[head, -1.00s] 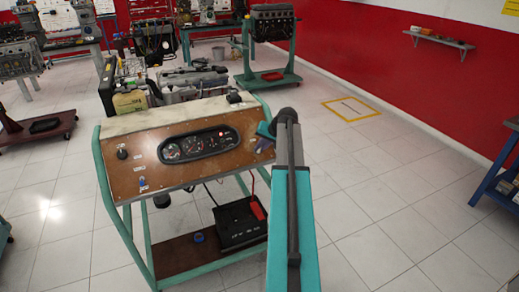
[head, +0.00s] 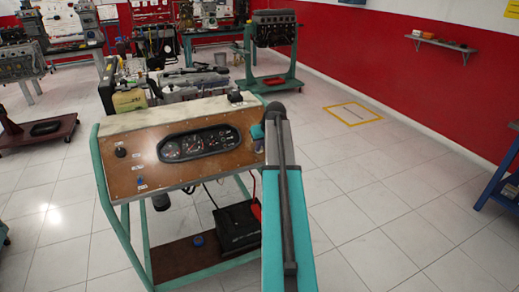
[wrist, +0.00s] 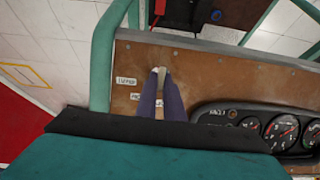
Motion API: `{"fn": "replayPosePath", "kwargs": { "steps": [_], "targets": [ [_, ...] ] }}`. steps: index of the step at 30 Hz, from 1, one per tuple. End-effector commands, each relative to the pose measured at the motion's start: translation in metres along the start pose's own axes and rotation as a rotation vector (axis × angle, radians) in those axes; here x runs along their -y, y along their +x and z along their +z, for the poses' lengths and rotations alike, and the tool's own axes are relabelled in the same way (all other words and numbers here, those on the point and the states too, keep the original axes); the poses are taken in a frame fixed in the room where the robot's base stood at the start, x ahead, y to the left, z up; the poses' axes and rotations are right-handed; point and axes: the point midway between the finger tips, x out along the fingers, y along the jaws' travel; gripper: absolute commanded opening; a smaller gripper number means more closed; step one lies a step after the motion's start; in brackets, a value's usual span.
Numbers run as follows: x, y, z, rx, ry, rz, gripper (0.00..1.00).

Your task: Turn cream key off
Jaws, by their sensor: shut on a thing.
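In the wrist view the cream key (wrist: 161,72) stands at the brown instrument panel (wrist: 190,75), between the tips of my gripper (wrist: 160,80). The two dark blue fingers are shut on the key and hide part of it. The key's exact angle is hard to tell. In the head view the panel (head: 140,178) is the sloped front of a teal-framed trainer, and my arm covers its right end, hiding the key and fingertips. The gauge cluster (head: 199,143) looks dark, with no red lamp showing. It also shows right of my fingers in the wrist view (wrist: 278,130).
A black knob (head: 120,152) and a small blue switch (head: 140,181) sit on the panel's left. A black box (head: 238,228) stands on the trainer's lower shelf. Clear tiled floor lies to the right, and a blue bench (head: 498,185) stands at the right edge.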

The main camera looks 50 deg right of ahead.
Motion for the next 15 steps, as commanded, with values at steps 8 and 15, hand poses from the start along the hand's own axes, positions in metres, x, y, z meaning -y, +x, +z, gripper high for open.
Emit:
{"fn": "replayPosePath", "kwargs": {
  "steps": [8,15],
  "targets": [
    [0.0036,-0.0016,-0.0061,-0.014,-0.026,0.004,0.0],
    [0.0032,-0.0016,-0.0059,-0.013,-0.026,0.004,0.11]
  ]
}}
